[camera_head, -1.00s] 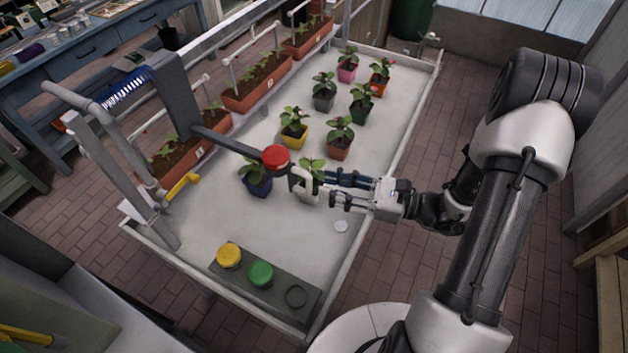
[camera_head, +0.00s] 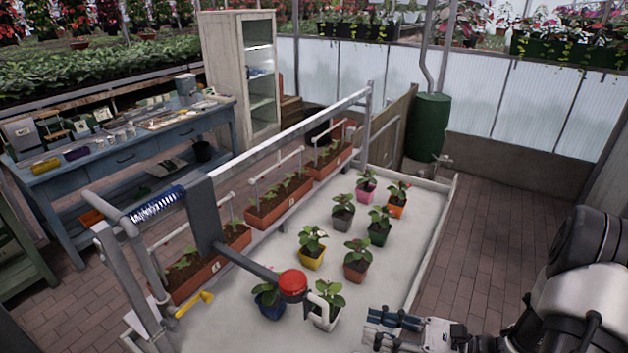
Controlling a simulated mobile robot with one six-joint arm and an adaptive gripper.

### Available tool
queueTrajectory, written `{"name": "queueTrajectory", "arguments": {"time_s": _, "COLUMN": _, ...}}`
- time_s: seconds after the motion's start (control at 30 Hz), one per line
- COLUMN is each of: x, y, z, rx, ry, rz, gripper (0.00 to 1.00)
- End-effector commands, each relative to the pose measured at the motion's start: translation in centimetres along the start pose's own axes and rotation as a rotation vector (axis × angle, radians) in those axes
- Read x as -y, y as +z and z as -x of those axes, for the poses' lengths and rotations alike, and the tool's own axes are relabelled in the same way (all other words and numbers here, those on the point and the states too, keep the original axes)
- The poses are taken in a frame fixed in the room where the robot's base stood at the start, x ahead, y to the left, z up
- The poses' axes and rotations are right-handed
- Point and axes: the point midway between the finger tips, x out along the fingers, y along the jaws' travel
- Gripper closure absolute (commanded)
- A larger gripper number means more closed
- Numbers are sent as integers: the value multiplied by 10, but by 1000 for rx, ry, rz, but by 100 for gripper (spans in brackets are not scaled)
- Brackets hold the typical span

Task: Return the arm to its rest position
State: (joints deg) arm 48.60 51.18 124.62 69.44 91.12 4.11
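My gripper (camera_head: 372,329) is at the bottom of the picture, right of the white pot (camera_head: 326,318) with a green plant. Its two dark fingers point left with a gap between them, and nothing shows between them. The fingers look clear of the pot. My arm (camera_head: 590,290) runs in from the lower right, and its lower part is cut off by the picture edge.
A red knob (camera_head: 292,283) on a dark lever hangs over the white-topped bench (camera_head: 410,215), beside a blue pot (camera_head: 269,303). Several potted plants stand farther back. Brick floor (camera_head: 480,240) right of the bench is clear.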

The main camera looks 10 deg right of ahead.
Motion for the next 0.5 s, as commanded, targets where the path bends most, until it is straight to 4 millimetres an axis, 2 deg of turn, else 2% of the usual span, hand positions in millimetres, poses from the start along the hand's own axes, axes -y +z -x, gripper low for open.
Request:
{"name": "queueTrajectory", "arguments": {"time_s": 0.17, "x": -24, "y": 20, "z": -18, "rx": -92, "ry": 154, "rz": 108, "gripper": 67}}
{"name": "queueTrajectory", "arguments": {"time_s": 0.33, "x": -75, "y": 45, "z": -37, "rx": -276, "ry": 437, "rz": 331, "gripper": 67}}
{"name": "queueTrajectory", "arguments": {"time_s": 0.5, "x": -121, "y": 58, "z": -36, "rx": -469, "ry": 703, "rz": 596, "gripper": 67}}
